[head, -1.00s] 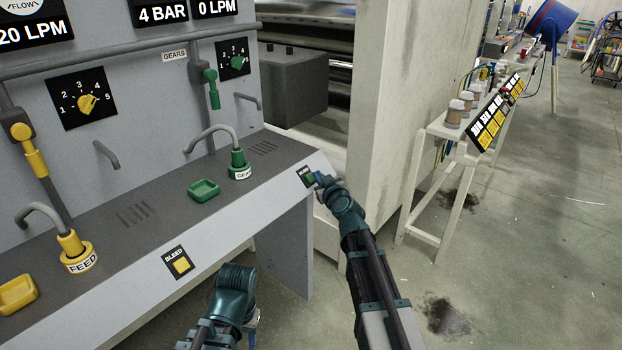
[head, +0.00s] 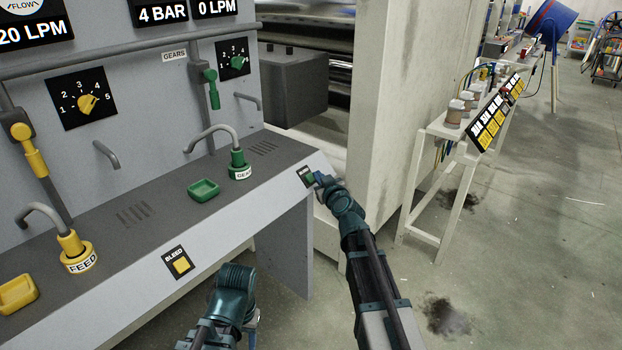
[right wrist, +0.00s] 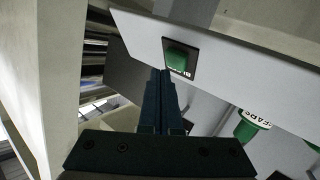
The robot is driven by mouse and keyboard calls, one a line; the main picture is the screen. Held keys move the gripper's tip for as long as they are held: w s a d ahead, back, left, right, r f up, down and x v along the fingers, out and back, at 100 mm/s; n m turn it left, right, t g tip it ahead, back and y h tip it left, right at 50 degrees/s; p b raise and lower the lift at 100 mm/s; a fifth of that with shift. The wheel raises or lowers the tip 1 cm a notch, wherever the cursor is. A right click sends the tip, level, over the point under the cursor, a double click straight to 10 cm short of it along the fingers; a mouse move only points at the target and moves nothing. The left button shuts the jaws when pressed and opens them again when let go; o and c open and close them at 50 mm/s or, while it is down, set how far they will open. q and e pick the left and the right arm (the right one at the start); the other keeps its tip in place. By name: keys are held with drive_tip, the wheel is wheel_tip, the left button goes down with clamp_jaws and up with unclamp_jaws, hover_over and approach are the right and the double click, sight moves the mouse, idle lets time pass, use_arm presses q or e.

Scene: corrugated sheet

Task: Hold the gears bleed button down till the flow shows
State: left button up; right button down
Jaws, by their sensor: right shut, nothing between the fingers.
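The green gears bleed button (head: 309,176) sits on a black plate on the sloped front of the console, at its right end. It also shows in the right wrist view (right wrist: 178,60). My right gripper (head: 320,179) is shut and empty, its tips at the plate's edge beside the button. In the right wrist view my fingertips (right wrist: 160,73) appear just below the button; I cannot tell whether they touch. The display at the top (head: 215,8) reads 0 LPM. The green gears spout (head: 239,163) shows no visible flow. My left arm shows low in the head view, but its jaws do not.
A yellow bleed button (head: 181,265) and feed spout (head: 78,252) are further left. A green tray (head: 203,190) lies on the console top. A pale pillar (head: 385,110) stands behind my right arm.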

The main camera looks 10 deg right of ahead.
drive_tip(key=shift+w+f, duration=0.1)
drive_tip(key=shift+f, duration=0.05)
drive_tip(key=shift+w+a+f, duration=0.15)
drive_tip(key=shift+w+a+f+b, duration=0.2)
drive_tip(key=shift+w+f+b, duration=0.1)
drive_tip(key=shift+b, duration=0.3)
idle(0.5)
drive_tip(key=shift+s+r, duration=0.1)
idle(1.4)
drive_tip(key=shift+s+d+r+p, duration=0.35)
drive_tip(key=shift+s+r+p, duration=0.15)
drive_tip(key=shift+p, duration=0.15)
drive_tip(key=s+d+r+p, duration=0.2)
drive_tip(key=r+p, duration=0.1)
drive_tip(key=shift+s+d+r, duration=0.1)
drive_tip(key=shift+s+r, duration=0.2)
drive_tip(key=shift+s, duration=0.05)
